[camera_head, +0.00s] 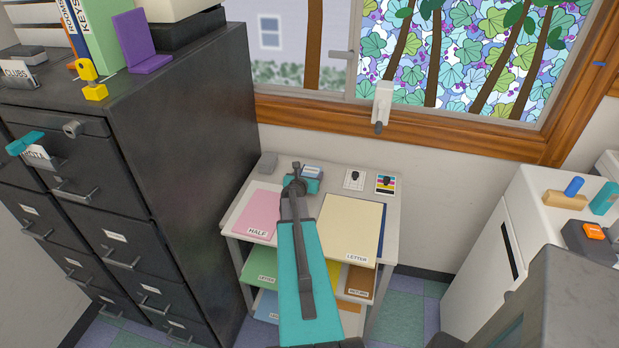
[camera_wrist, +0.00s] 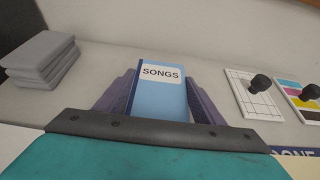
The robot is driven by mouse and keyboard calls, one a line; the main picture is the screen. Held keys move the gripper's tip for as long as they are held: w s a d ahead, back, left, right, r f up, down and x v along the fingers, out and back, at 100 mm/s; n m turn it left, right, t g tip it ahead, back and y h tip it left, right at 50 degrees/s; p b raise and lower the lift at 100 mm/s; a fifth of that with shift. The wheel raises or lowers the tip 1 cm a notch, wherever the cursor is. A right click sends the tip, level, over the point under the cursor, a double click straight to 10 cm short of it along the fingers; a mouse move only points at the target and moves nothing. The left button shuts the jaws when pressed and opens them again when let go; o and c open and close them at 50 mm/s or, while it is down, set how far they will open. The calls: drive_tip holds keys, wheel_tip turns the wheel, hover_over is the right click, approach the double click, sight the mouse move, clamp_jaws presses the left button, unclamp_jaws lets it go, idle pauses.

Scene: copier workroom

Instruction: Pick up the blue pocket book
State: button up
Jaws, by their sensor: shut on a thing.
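The blue pocket book (camera_wrist: 160,98), with a white label reading SONGS, stands out between my two fingers in the wrist view. It also shows as a small blue and white patch in the head view (camera_head: 313,171) at the back of the small shelf unit's top. My gripper (camera_head: 307,180) is shut on it, one dark finger along each side. The book's lower end is hidden behind my gripper's palm. I cannot tell whether the book still touches the top.
The shelf top (camera_head: 312,228) holds a pink HALF stack (camera_head: 257,210), a cream LETTER stack (camera_head: 350,225), a grey stack (camera_wrist: 40,60) and two small cards with dark knobs (camera_wrist: 253,95). A black filing cabinet (camera_head: 190,150) stands left, a wall and window behind.

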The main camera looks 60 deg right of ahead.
sight(309, 175)
drive_tip(key=shift+r, duration=0.1)
drive_tip(key=shift+r+p, duration=1.65)
drive_tip(key=shift+r, duration=0.15)
drive_tip(key=shift+s+a+f+b, duration=0.1)
drive_tip(key=shift+s+a+b, duration=0.3)
drive_tip(key=shift+s, duration=0.2)
drive_tip(key=s+a, duration=0.2)
drive_tip(key=s, duration=0.1)
drive_tip(key=s+a+b, duration=0.1)
drive_tip(key=s+a, duration=0.1)
drive_tip(key=s, duration=0.1)
drive_tip(key=s+a+r+b, duration=0.1)
drive_tip(key=s+a, duration=0.1)
drive_tip(key=s, duration=0.2)
drive_tip(key=shift+s+a+r, duration=0.1)
drive_tip(key=shift+a, duration=0.15)
drive_tip(key=shift+r, duration=0.15)
drive_tip(key=shift+s+a+r+p, duration=0.15)
drive_tip(key=shift+s+p, duration=0.3)
drive_tip(key=shift+p, duration=0.7)
drive_tip(key=shift+s+a+p, duration=0.35)
drive_tip(key=shift+s+p, duration=0.15)
drive_tip(key=shift+p, duration=0.75)
drive_tip(key=shift+s+a+f, duration=0.1)
drive_tip(key=shift+s+f, duration=0.1)
